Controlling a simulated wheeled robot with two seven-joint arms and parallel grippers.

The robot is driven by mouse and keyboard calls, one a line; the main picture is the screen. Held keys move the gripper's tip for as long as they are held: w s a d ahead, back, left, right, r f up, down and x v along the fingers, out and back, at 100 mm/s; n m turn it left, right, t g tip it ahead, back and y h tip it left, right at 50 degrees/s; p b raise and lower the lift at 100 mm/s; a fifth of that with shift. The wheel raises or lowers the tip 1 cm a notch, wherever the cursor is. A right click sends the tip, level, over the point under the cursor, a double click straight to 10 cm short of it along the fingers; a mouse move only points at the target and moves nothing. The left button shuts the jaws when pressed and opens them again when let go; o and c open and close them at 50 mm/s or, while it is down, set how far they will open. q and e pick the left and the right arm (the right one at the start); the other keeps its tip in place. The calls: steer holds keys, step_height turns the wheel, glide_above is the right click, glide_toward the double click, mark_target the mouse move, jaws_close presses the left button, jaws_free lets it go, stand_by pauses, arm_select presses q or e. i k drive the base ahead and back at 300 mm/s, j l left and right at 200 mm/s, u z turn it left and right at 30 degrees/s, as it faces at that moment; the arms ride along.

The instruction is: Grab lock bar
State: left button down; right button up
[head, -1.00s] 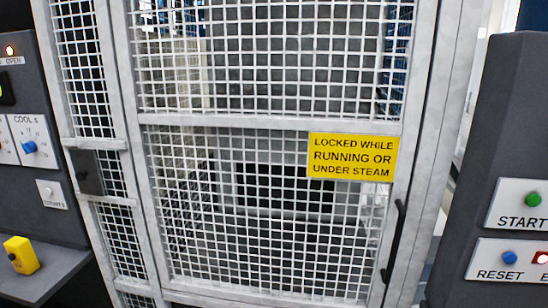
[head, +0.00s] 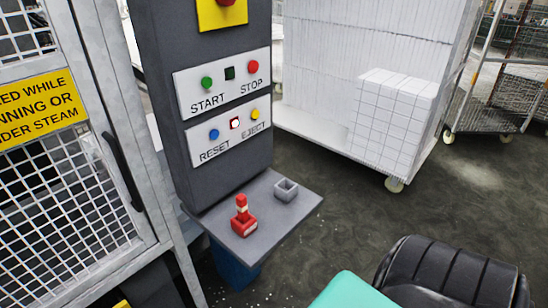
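A small red piece with a pale band (head: 241,204) stands upright in a red open holder (head: 244,226) on the grey shelf (head: 265,232) below the control panel. It may be the lock bar, but its shape is too small to tell for sure. An empty grey square holder (head: 286,190) sits on the same shelf, to the right and farther back. Neither of my grippers is in view.
The control post (head: 205,110) carries start, stop, reset and eject buttons. A mesh gate (head: 65,205) with a black handle (head: 123,172) stands at left. A wheeled cart with white blocks (head: 390,115) stands behind right. Dark floor is open between shelf and cart.

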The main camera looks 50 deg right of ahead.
mark_target(241, 200)
steer(key=z, duration=1.15)
